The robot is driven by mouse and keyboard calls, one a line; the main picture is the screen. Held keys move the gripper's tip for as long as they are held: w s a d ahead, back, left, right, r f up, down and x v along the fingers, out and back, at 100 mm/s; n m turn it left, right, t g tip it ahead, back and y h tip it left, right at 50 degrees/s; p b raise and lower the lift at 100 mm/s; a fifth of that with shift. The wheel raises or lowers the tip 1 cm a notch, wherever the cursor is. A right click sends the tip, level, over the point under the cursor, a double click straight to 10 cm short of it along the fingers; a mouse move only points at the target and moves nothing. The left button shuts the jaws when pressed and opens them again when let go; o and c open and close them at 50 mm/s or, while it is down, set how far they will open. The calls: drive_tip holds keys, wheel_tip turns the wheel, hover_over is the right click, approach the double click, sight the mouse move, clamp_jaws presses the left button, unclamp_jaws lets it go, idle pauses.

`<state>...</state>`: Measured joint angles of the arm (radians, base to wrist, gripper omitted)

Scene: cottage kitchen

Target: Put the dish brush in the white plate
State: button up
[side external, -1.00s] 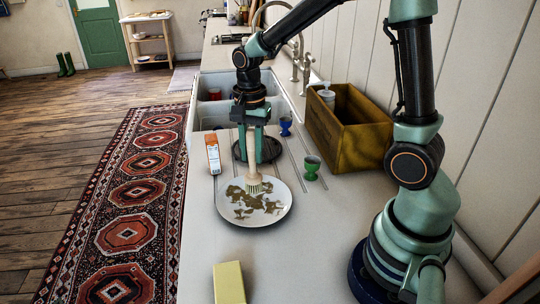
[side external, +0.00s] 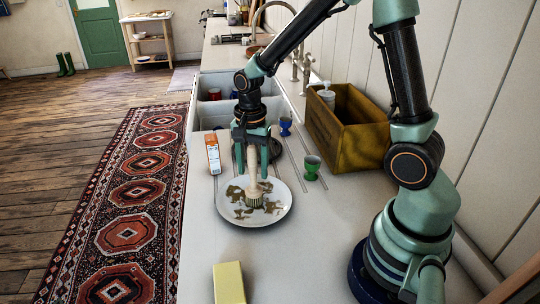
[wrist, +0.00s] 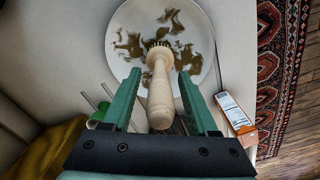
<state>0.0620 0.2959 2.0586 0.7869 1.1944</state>
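The dish brush (side external: 253,184) has a pale wooden handle and stands bristles down on the white plate (side external: 284,206), roughly upright. The plate has brown-green smears on it. My gripper (side external: 252,171) is open, its two green fingers on either side of the handle. In the wrist view, the brush handle (wrist: 160,95) lies between the fingers of my gripper (wrist: 160,88), with a gap on each side. The plate (wrist: 120,68) shows beyond the fingers in that view, and the bristles rest within its rim.
An orange and white carton (side external: 212,153) stands left of my gripper. A green cup (side external: 312,167) and a blue cup (side external: 285,126) stand to the right, before a wooden box (side external: 350,135). A yellow block (side external: 229,283) lies at the front. The sink (side external: 210,115) is behind.

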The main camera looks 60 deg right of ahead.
wheel_tip(320, 180, up, 12)
drive_tip(key=shift+r, duration=0.1)
drive_tip(key=shift+s+r+n, duration=0.15)
drive_tip(key=shift+r+n, duration=0.1)
drive_tip(key=shift+n, duration=0.05)
drive_tip(key=s+a+r+n+t, duration=0.2)
drive_tip(key=s+n+t, duration=0.3)
drive_tip(key=n, duration=0.8)
drive_tip(key=s+r, duration=0.1)
drive_tip(key=s, duration=0.2)
drive_tip(key=shift+a+n+t, duration=0.15)
drive_tip(key=shift+n+t, duration=0.15)
drive_tip(key=shift+n, duration=0.1)
